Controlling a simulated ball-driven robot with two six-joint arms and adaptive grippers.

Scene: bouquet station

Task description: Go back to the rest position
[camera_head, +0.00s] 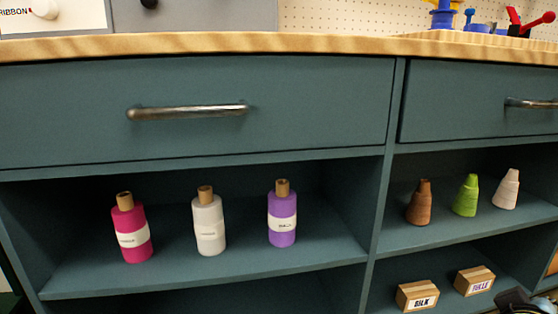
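My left gripper is not in view. A black part (525,302) juts in at the bottom right corner and looks like the edge of my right gripper or arm. Most of it is cut off by the frame, so its fingers and whether they are open or shut cannot be seen. Nothing visible is held. A teal cabinet (230,172) fills most of the view, with both visible drawers shut.
The left shelf holds a pink bottle (132,228), a white bottle (209,222) and a purple bottle (282,215). The right shelf holds brown (420,203), green (466,196) and pale (507,190) cones. Below are boxes marked SILK (416,296) and TULLE (474,281). A wooden top (260,43) runs above.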

